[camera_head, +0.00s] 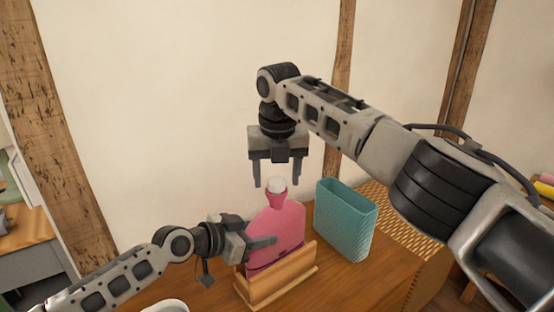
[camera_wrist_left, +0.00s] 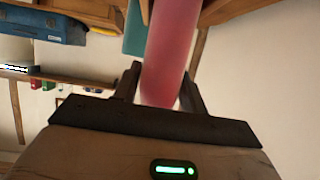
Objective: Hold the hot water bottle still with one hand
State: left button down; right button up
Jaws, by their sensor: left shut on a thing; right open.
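The pink hot water bottle (camera_head: 277,229) stands upright in a wooden holder (camera_head: 278,286) on the wooden top. A white cap (camera_head: 275,185) sits on its neck. My left gripper (camera_head: 262,243) is shut on the bottle's side, from the left. In the left wrist view the pink bottle (camera_wrist_left: 168,62) lies between the two fingers of the left gripper (camera_wrist_left: 162,90). My right gripper (camera_head: 277,180) is open and points down just above the cap, with its fingers on either side. I cannot tell whether the fingers touch the cap.
A teal ribbed container (camera_head: 346,221) stands just right of the bottle. A woven surface (camera_head: 425,262) lies further right. A white rounded thing (camera_head: 167,306) shows at the bottom edge. The pale wall (camera_head: 180,100) is behind. A grey cabinet (camera_head: 35,275) stands at the left.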

jog(key=shift+f, duration=0.25)
jog(key=c, duration=1.2)
jog(key=m, duration=0.4)
jog(key=shift+a+h, duration=0.15)
jog(key=shift+h, duration=0.15)
jog(key=m, duration=0.2)
jog(key=shift+m, duration=0.4)
jog(key=shift+c, duration=0.2)
jog(key=o, duration=1.7)
jog(key=shift+c, duration=0.2)
